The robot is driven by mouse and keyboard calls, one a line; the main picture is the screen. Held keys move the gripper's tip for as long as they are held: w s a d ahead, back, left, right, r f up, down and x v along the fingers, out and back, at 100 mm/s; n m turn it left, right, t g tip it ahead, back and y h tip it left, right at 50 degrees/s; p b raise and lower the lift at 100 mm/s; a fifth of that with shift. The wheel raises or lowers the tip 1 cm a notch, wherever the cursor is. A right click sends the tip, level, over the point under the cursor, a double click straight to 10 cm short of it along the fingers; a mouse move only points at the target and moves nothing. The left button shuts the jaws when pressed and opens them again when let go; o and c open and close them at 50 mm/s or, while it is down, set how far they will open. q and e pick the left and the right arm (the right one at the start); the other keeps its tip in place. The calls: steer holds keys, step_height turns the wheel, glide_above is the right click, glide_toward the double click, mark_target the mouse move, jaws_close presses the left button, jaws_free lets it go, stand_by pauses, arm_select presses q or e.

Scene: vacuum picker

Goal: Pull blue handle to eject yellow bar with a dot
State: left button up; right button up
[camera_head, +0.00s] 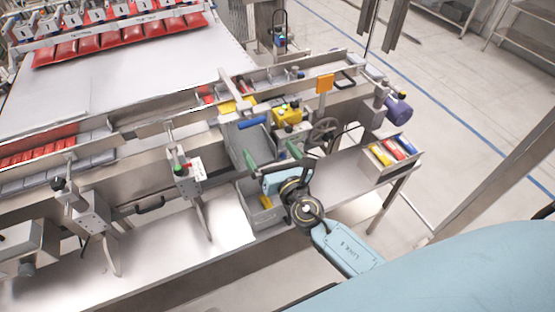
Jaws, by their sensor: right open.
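The blue handle (251,123) is a short blue bar at the top edge of a grey chute (238,143) beside the conveyor. My right gripper (271,155) has its green fingers spread apart with nothing visible between them. It is just below and right of the blue handle, over the chute, and apart from the handle. A yellow bar (236,106) lies on the conveyor line behind the handle; a dot on it is too small to tell. Another small yellow piece (265,202) lies in a grey bin (266,218) under my gripper. My left gripper is not in view.
A yellow control box (287,116) with buttons stands right of the handle, near a handwheel (323,131). An open tray (393,155) with yellow, red and blue bars sits at the right end. A metal shelf (195,232) runs along the front.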

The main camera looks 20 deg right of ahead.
steer(key=s+b, duration=0.2)
steer(key=s, duration=1.1)
steer(key=shift+s+b, duration=0.25)
steer(key=shift+b, duration=0.1)
